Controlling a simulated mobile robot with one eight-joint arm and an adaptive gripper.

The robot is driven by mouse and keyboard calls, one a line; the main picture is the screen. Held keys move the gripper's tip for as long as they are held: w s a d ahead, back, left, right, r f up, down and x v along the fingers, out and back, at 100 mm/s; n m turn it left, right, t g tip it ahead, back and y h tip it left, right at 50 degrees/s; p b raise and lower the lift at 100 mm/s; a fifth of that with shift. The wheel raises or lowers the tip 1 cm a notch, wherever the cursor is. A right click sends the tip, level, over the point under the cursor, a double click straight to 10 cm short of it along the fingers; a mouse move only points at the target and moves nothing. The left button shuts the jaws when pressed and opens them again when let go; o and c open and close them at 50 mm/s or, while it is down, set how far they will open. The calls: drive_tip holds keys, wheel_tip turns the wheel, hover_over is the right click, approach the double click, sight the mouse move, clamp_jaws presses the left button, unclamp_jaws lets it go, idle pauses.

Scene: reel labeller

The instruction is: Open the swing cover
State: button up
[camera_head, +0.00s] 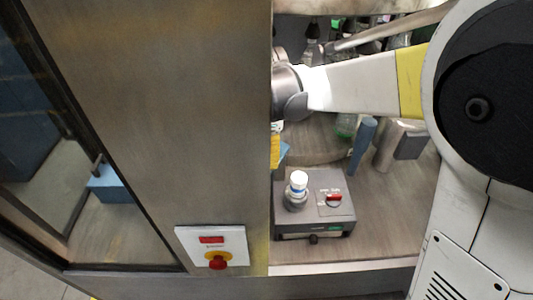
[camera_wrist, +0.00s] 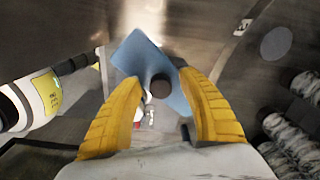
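A light blue plate (camera_wrist: 137,55) with a dark round knob (camera_wrist: 160,87) lies ahead of my gripper (camera_wrist: 160,84) in the wrist view. The plate looks like the swing cover, but I cannot be sure. My yellow fingers are spread, one on each side of the knob in the picture, with gaps on both sides. How far the knob is beyond the fingertips is unclear. In the head view a bit of yellow finger shows at the edge of the steel panel (camera_head: 160,110), which hides most of my gripper. A light blue piece (camera_head: 284,150) shows beside it.
A grey control box (camera_head: 315,224) with a white-topped knob and a red switch stands below my arm. A blue post (camera_head: 362,146) stands to its upper right. A white plate with a red button (camera_head: 217,260) is on the steel panel. A glazed door (camera_head: 75,150) is at left.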

wheel_tip(320, 180, up, 12)
idle(0.5)
drive_tip(key=s+d+f+n+t, duration=0.3)
drive_tip(key=s+d+n+t, duration=0.1)
drive_tip(key=s+d+n, duration=0.4)
drive_tip(key=s+d+f+n+t, duration=0.2)
drive_tip(key=s+d+n+t, duration=0.1)
drive_tip(key=s+d+n, duration=0.6)
wheel_tip(320, 180, down, 24)
drive_tip(key=w+m+b, duration=0.1)
drive_tip(key=m+b, duration=0.1)
drive_tip(key=b, duration=2.1)
drive_tip(key=shift+d+r+b, duration=0.15)
drive_tip(key=shift+b, duration=0.2)
